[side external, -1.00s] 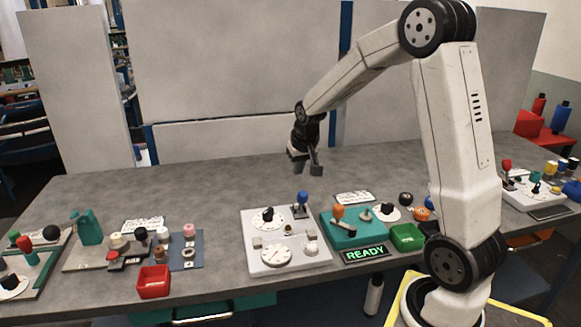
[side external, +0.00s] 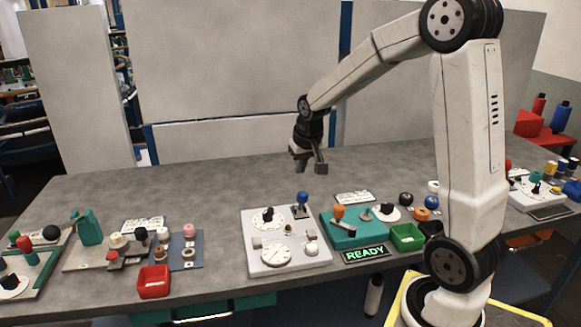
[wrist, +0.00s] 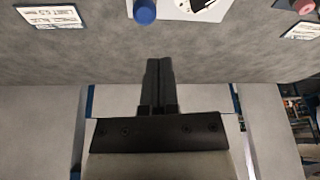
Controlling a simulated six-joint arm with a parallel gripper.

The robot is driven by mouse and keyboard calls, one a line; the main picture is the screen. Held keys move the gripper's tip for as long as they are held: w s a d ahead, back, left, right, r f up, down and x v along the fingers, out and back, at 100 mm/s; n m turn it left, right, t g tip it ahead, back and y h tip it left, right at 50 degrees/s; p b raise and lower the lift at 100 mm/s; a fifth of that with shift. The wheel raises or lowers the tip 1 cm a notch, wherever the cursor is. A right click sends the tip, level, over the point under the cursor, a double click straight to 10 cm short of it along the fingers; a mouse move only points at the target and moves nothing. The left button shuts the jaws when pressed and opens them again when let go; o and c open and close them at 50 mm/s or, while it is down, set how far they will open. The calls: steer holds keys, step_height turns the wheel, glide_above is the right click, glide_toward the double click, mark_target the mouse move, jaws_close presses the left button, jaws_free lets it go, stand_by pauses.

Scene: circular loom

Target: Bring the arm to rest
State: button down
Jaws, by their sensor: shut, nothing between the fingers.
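My gripper (side external: 308,166) hangs in the air above the back part of the grey table, behind the white control panel. It points down and holds nothing. In the wrist view its two dark fingers (wrist: 158,72) lie together, shut and empty. The white panel (side external: 262,236) carries a dial, a black knob and a blue-topped lever (side external: 302,198). The lever's blue top also shows in the wrist view (wrist: 145,12).
A teal panel (side external: 352,236) with an orange-topped lever, a green bin (side external: 407,237) and a lit READY sign (side external: 365,254) stand right of the white panel. A red bin (side external: 154,282) is at the left. The table's back strip (side external: 215,178) is clear.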

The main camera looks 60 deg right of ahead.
steer(key=s+a+f+n+y, duration=0.1)
steer(key=s+a+f+n, duration=0.2)
steer(key=a, duration=0.6)
steer(key=s+a+f+n, duration=0.3)
steer(key=s+a, duration=0.4)
steer(key=a, duration=0.3)
steer(key=shift+s+f+n+y, duration=0.3)
steer(key=shift+f+y, duration=0.1)
steer(key=shift+f, duration=0.5)
